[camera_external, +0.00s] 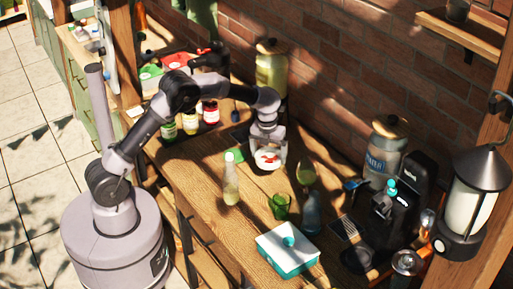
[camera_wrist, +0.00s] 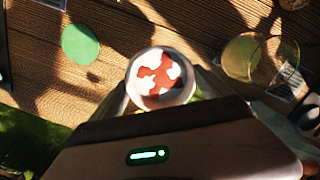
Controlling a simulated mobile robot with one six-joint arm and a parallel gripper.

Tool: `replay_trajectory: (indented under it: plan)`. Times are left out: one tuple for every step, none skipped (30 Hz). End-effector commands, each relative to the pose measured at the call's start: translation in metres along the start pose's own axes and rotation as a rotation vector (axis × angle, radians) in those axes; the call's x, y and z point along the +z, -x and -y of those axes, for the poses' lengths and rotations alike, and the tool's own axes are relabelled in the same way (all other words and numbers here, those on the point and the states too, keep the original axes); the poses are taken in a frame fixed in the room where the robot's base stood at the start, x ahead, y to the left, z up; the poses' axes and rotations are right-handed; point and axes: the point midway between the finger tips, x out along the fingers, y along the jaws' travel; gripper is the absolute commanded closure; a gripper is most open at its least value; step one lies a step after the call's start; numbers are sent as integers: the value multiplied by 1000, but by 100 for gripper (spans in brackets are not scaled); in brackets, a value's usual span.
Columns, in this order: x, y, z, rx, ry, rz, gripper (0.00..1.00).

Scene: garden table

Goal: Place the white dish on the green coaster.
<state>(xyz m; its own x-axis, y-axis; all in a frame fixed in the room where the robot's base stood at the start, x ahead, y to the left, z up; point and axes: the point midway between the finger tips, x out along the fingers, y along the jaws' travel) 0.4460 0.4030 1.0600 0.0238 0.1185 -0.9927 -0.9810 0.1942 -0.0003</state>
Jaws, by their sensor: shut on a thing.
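My gripper (camera_external: 268,151) is shut on the white dish (camera_external: 267,161), its fingers on either side of it. In the wrist view the dish (camera_wrist: 137,76) is round and has a red and white content or pattern inside. The flat round green coaster (camera_wrist: 80,44) lies bare on the wooden table, to the upper left of the dish and apart from it. I cannot tell how high the dish is above the table.
A pale bottle (camera_external: 231,181) stands close to the coaster. A green glass (camera_external: 280,205), a wine glass (camera_external: 306,174) and a teal-and-white tissue box (camera_external: 288,250) are in front. Jars (camera_external: 211,112) stand at the left, and a large glass jar (camera_external: 271,70) stands by the wall.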

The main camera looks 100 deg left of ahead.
Motion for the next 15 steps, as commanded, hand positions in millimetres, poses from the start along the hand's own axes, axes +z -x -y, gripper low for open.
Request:
replay_trajectory:
  plan:
    - [0,1,-2,1,3,0,56]
    - [0,0,-5,1,7,0,56]
    - [0,-1,-11,3,17,-1,56]
    - [0,-2,-19,5,28,-1,56]
    - [0,-4,-27,7,42,-1,56]
    - [-2,-6,-42,10,63,-2,56]
    - [-3,-7,-54,12,82,-1,56]
    - [-5,-9,-68,15,102,0,56]
    - [-9,-11,-87,19,132,-1,56]
    - [-13,-14,-102,22,154,-1,56]
    - [-18,-16,-117,26,177,-1,56]
    - [-25,-18,-137,29,209,-1,56]
    - [-31,-20,-152,32,232,0,56]
    - [-38,-22,-166,34,255,1,56]
    - [-47,-24,-184,37,284,1,56]
